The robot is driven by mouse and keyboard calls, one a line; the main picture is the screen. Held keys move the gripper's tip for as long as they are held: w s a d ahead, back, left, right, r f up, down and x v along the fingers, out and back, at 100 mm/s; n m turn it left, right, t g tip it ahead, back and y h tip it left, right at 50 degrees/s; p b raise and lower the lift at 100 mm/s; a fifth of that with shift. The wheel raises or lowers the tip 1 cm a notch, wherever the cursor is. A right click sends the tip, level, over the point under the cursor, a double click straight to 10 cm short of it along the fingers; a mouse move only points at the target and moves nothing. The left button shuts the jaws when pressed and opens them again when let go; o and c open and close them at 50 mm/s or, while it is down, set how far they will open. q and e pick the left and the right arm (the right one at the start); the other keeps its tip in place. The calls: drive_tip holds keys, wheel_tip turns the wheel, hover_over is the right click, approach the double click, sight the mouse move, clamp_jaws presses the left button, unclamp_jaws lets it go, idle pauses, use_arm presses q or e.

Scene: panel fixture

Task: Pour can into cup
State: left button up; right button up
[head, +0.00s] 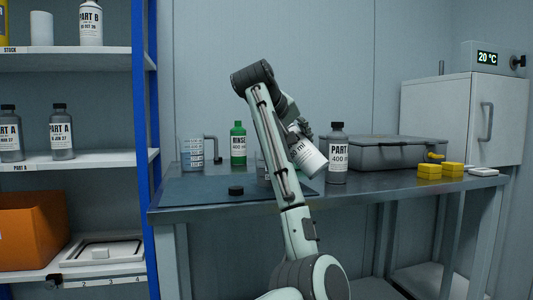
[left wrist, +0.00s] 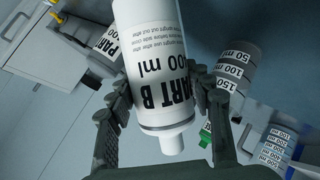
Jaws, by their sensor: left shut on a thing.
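My left gripper (head: 298,130) is shut around a white bottle labelled PART B (head: 309,160), the can. The bottle hangs tilted above the bench, its base toward the lower right and its neck end hidden behind my arm. In the left wrist view the bottle (left wrist: 158,65) sits between the fingers (left wrist: 165,105), white neck toward the bottom of the picture. A clear graduated cup (left wrist: 237,72) shows beside it, apart from it. In the head view the cup (head: 261,167) is mostly hidden behind my arm. I see no liquid flowing. My right gripper is out of view.
A graduated jug (head: 192,154) and a green RINSE bottle (head: 238,144) stand behind the dark mat (head: 205,188). A black cap (head: 236,190) lies on the mat. A grey PART A bottle (head: 338,155), a grey case (head: 395,154) and yellow blocks (head: 430,172) stand to the right.

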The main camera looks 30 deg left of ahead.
use_arm(q)
drive_tip(key=shift+d+f+n+h+b, duration=0.25)
drive_tip(key=shift+n+h+b, duration=0.2)
drive_tip(key=shift+b, duration=0.2)
idle(1.6)
drive_tip(key=shift+d+r+n+h, duration=0.2)
drive_tip(key=shift+r+n+h, duration=0.25)
drive_tip(key=shift+h, duration=0.2)
idle(1.8)
drive_tip(key=shift+d+f+n+t+h+b, duration=0.1)
drive_tip(key=shift+f+n+t+h+b, duration=0.3)
drive_tip(key=shift+b, duration=0.45)
idle(1.5)
drive_tip(key=shift+r+h+p, duration=0.3)
drive_tip(key=shift+r+p, duration=0.05)
drive_tip(key=shift+p, duration=0.2)
idle(0.4)
